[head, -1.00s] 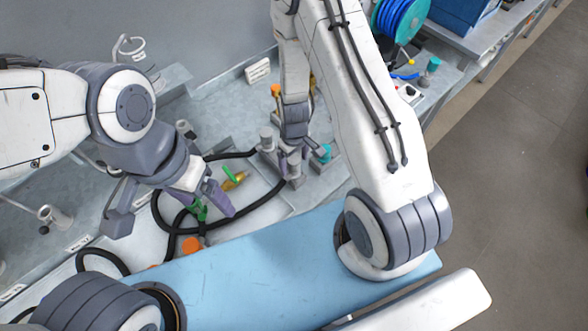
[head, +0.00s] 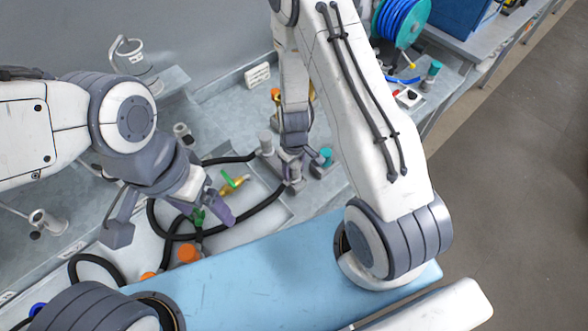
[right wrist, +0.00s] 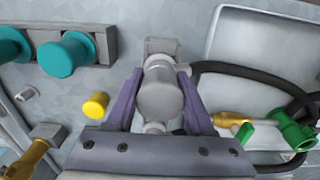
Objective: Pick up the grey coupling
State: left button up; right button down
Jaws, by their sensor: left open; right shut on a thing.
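The grey coupling (right wrist: 160,95) is a grey cylinder between the two purple fingers of my right gripper (right wrist: 160,92) in the right wrist view. The fingers are shut on it, one on each side. A black hose meets the holder just beyond it. In the head view, my right gripper (head: 291,168) points down at the bench beside the tray, and its fingers and wrist mostly hide the coupling. My left gripper (head: 212,205) is open above the tray, near a green-handled valve (head: 198,217), apart from the coupling.
Another grey cylinder (head: 266,140) stands just left of my right gripper. Teal caps (right wrist: 68,54) and a yellow cap (right wrist: 96,105) are close by. Black hoses (head: 262,206) loop across the tray. A brass valve with green handle (head: 233,184) lies between the grippers.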

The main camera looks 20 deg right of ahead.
jog(key=shift+r, duration=0.15)
notch_tip(320, 180, up, 4)
jog(key=p, duration=0.4)
jog(key=shift+r, duration=0.15)
jog(key=shift+s+d+r+b, duration=0.15)
jog(key=shift+s+d+b, duration=0.2)
jog(key=shift+s+b, duration=0.2)
jog(key=shift+s+d+r+b, duration=0.1)
jog(key=shift+s+d+b, duration=0.2)
jog(key=shift+s+b, duration=0.2)
jog(key=s+d+r+p, duration=0.4)
jog(key=s+r+p, duration=0.2)
jog(key=s+p, duration=0.1)
jog(key=shift+s+d, duration=0.4)
jog(key=shift+s, duration=0.05)
